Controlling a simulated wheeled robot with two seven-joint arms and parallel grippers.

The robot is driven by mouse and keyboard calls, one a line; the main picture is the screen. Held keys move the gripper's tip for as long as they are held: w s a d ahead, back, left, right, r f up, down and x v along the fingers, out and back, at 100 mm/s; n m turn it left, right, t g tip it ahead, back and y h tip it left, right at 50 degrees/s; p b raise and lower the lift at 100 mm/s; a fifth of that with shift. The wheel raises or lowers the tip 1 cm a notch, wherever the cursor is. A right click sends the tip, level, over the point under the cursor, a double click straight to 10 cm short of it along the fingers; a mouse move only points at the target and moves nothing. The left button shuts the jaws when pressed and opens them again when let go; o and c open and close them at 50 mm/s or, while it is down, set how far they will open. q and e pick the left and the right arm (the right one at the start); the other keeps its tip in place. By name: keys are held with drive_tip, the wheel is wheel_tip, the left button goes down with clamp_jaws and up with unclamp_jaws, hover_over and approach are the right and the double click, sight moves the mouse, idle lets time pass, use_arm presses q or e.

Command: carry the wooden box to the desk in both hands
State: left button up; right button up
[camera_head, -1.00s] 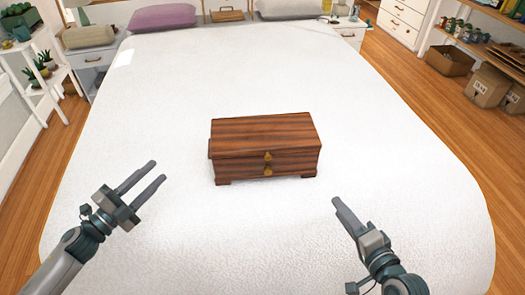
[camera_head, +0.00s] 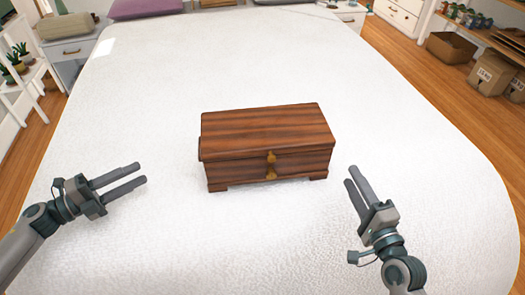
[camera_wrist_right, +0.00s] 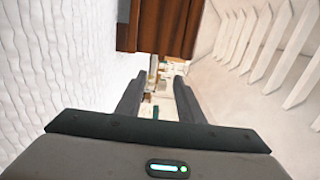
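In the right wrist view the box (camera_wrist_right: 165,25) shows at the top, beyond the two parted fingers. No desk can be made out for sure.
The white bed (camera_head: 400,130) fills most of the view, clear around the box. Nightstands (camera_head: 72,50) stand at its far end, with pillows (camera_head: 150,9) there. A plant stand (camera_head: 22,85) is at left. Cardboard boxes (camera_head: 490,75) and shelves are at right, with wooden floor between.

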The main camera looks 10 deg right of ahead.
use_arm(q)
drive_tip(key=shift+s+r, duration=0.15)
use_arm(e)
drive_tip(key=shift+s+r, duration=0.15)
